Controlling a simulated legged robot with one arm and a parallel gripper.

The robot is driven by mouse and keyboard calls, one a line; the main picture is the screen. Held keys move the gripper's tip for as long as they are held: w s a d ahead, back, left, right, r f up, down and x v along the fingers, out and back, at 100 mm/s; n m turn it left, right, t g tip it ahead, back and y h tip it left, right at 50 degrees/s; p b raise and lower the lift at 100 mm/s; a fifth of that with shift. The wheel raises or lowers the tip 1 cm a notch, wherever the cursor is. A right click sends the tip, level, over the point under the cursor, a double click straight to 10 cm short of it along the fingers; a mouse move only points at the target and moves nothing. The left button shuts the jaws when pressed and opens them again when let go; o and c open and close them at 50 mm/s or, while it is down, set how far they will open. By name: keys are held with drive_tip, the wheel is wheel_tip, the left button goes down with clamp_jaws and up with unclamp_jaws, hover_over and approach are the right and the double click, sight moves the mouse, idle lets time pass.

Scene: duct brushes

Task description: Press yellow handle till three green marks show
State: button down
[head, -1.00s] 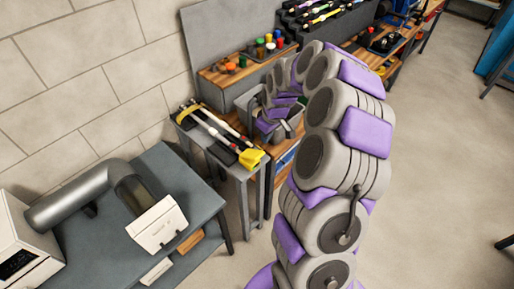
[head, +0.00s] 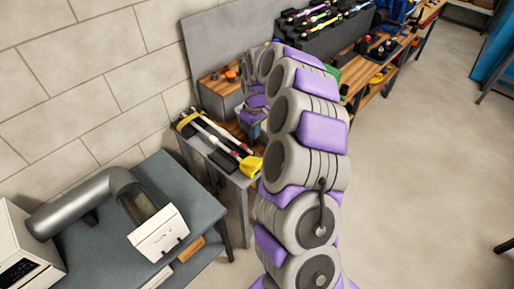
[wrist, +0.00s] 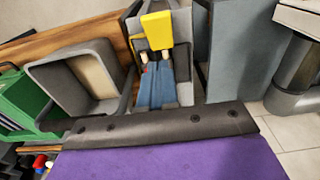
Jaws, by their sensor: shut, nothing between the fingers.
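A yellow handle (head: 249,165) sits at the near right end of a rack of long brushes (head: 215,138) on a narrow grey stand (head: 240,180). In the wrist view a yellow block (wrist: 157,30), apparently this handle, shows at the top centre, beyond my gripper. In the head view my gripper (head: 252,118) is just behind the handle, partly hidden by my arm. No green marks can be made out.
A grey table (head: 180,190) at left holds a bent grey duct (head: 85,200) and a white box (head: 158,235). A grey open bin (wrist: 60,95) and a green bin (wrist: 22,105) lie left of the handle in the wrist view. Open floor (head: 420,200) is at right.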

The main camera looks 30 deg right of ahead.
drive_tip(key=b, duration=0.1)
hover_over(258, 163)
drive_tip(key=w, duration=0.2)
drive_tip(key=f, duration=0.9)
drive_tip(key=shift+a+f, duration=0.15)
drive_tip(key=shift+a, duration=0.15)
drive_tip(key=f, duration=0.1)
drive_tip(key=s+f, duration=0.1)
drive_tip(key=shift+s+d+f+b, duration=0.2)
drive_tip(key=shift+d+f+b, duration=0.1)
drive_tip(key=shift+f+b, duration=0.1)
drive_tip(key=shift+s+d+f, duration=0.1)
drive_tip(key=shift+s+f, duration=0.1)
drive_tip(key=shift+f, duration=0.25)
drive_tip(key=shift+s, duration=0.1)
drive_tip(key=s+d+f+t+y+b, duration=0.1)
drive_tip(key=s+f+t, duration=0.2)
drive_tip(key=f, duration=0.3)
drive_tip(key=shift+s+d+t+b, duration=0.15)
drive_tip(key=shift+s+t+b, duration=0.15)
drive_tip(key=shift+s+t, duration=0.15)
drive_tip(key=shift+f, duration=0.2)
